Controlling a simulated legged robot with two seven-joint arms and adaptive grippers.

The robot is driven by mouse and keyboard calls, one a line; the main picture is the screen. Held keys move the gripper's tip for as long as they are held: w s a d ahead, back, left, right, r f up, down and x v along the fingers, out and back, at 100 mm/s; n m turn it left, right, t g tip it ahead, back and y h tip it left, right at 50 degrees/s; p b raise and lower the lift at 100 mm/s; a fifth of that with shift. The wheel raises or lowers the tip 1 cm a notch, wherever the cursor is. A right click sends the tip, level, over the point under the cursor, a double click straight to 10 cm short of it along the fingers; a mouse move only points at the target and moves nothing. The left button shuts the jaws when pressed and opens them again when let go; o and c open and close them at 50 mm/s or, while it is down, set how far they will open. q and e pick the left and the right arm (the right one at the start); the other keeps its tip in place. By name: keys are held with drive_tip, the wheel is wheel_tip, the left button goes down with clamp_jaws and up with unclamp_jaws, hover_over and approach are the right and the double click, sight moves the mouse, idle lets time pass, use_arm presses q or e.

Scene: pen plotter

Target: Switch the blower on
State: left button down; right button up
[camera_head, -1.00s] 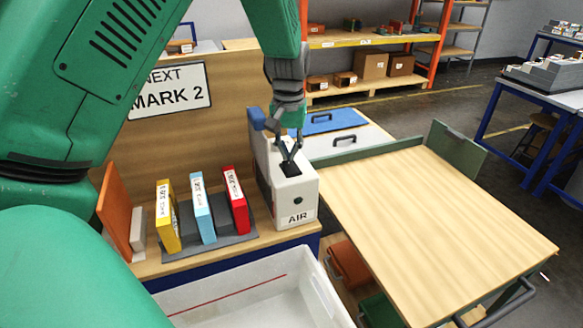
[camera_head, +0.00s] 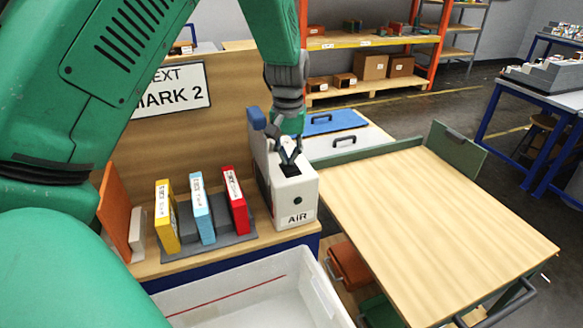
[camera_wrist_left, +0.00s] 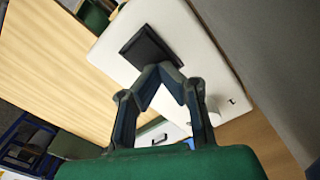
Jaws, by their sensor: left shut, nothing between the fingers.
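The blower is a white box marked AIR (camera_head: 295,203) at the right end of the wooden bench. A dark green round lamp (camera_head: 298,200) is on its front. A black switch (camera_head: 290,172) sits on its top. It also shows in the left wrist view (camera_wrist_left: 148,47). My left gripper (camera_head: 289,160) is shut and empty, pointing down at the switch from above. In the left wrist view its closed fingertips (camera_wrist_left: 160,69) are at the switch's near edge. I cannot tell whether they touch. My right gripper is not in view.
Yellow (camera_head: 167,218), light blue (camera_head: 202,208) and red (camera_head: 236,200) boxes stand in a grey rack left of the blower. A white bin (camera_head: 330,300) is in front. A wooden-topped cart (camera_head: 440,220) stands to the right. A sign board (camera_head: 170,90) rises behind.

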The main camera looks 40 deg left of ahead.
use_arm(q)
wheel_tip(320, 180, up, 2)
drive_tip(key=shift+r+p, duration=0.25)
drive_tip(key=shift+p, duration=0.85)
drive_tip(key=shift+r, duration=2.2)
drive_tip(key=shift+f, duration=0.15)
